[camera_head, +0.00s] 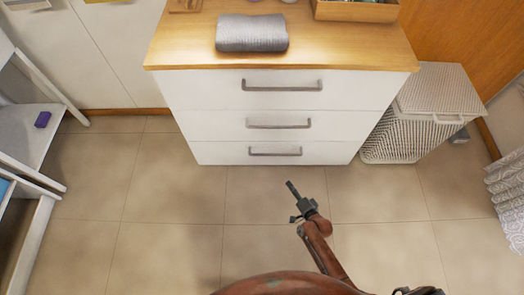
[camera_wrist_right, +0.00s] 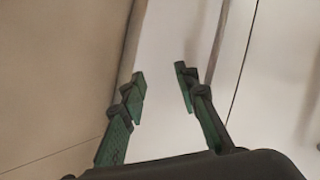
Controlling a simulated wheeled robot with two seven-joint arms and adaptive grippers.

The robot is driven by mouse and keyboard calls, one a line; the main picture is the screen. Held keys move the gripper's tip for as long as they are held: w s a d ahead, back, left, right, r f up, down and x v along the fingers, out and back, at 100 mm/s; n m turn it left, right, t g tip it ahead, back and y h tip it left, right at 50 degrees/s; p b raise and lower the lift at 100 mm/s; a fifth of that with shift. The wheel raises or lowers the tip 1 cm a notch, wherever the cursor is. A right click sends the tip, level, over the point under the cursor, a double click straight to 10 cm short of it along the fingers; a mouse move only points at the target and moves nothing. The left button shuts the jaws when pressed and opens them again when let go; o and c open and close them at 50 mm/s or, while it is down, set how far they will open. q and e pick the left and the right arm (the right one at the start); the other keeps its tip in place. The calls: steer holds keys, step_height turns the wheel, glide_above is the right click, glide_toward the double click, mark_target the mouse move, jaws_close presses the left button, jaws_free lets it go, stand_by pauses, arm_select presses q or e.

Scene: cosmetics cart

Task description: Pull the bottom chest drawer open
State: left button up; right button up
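The white chest has three drawers, all shut. The bottom drawer (camera_head: 215,153) is the lowest front and carries a grey bar handle (camera_head: 275,153). My right gripper (camera_head: 292,190) is in front of the chest, a little below and right of that handle in the head view, apart from it. In the right wrist view my right gripper (camera_wrist_right: 161,82) has its two green-black fingers apart, with nothing held. A white drawer front lies beyond them, and a grey-brown bar, likely a handle, runs behind the right finger. My left gripper is not in view.
The middle drawer handle (camera_head: 279,123) and top drawer handle (camera_head: 282,86) are above. A grey towel (camera_head: 251,33) lies on the wooden top. A white hamper (camera_head: 402,132) stands right of the chest, a white shelf cart (camera_head: 22,140) at left. The tiled floor in front is clear.

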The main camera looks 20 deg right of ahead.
mark_target(276, 155)
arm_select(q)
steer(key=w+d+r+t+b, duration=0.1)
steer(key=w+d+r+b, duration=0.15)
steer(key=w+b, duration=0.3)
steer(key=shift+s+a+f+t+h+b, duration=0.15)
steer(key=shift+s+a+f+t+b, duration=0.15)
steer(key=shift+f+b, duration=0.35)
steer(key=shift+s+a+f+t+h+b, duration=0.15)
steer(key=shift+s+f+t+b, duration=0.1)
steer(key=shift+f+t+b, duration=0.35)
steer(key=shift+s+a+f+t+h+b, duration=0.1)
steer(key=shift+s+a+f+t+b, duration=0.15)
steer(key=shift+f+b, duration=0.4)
arm_select(e)
steer(key=shift+w+a+r+m+t, duration=0.5)
steer(key=shift+w+m, duration=0.25)
steer(key=shift+w, duration=2.25)
steer(key=shift+w+a+r+m+t, duration=0.5)
steer(key=shift+w+m, duration=0.3)
steer(key=shift+w, duration=2.2)
steer(key=shift+w+a+r+m+t, duration=0.35)
steer(key=shift+w+r+m+t, duration=0.35)
steer(key=shift+w, duration=2.3)
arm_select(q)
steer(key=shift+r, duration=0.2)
arm_select(e)
steer(key=shift+c, duration=0.3)
steer(key=shift+f, duration=0.1)
jaws_close()
